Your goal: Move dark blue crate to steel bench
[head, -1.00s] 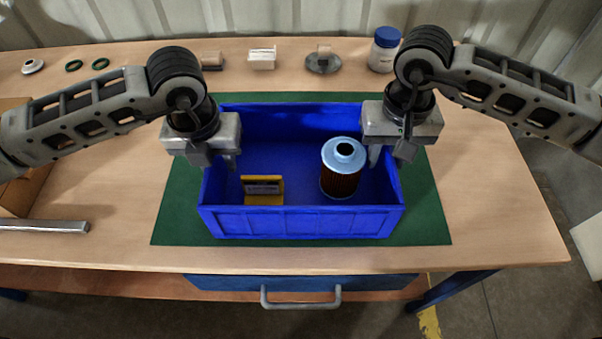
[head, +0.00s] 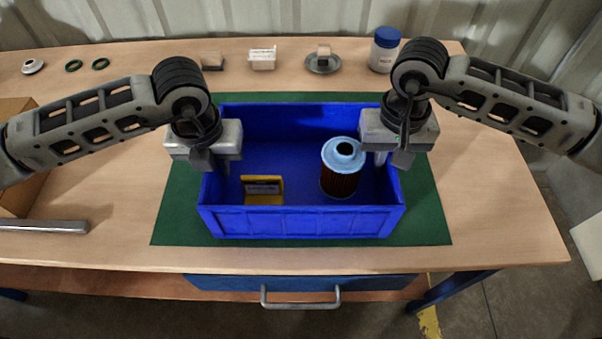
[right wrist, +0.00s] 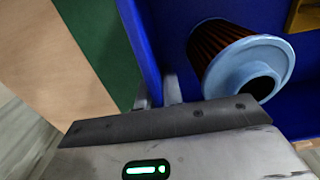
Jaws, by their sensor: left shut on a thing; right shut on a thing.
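The dark blue crate (head: 300,222) sits on a green mat (head: 425,222) on the wooden bench in the head view. A filter cartridge (head: 341,172) with a light blue cap stands inside it at the right, and a yellow box with a label (head: 262,190) is at the left. My left gripper (head: 222,165) is shut on the crate's left wall. My right gripper (head: 381,160) is shut on its right wall. In the right wrist view the crate wall (right wrist: 143,45) runs down to the fingers, beside the filter (right wrist: 245,65).
A white jar with a blue lid (head: 384,50), a metal disc part (head: 323,62), small boxes (head: 262,58) and green rings (head: 100,63) stand along the back. A metal bar (head: 45,226) and a cardboard box (head: 12,110) are at the left. The bench's right side is clear.

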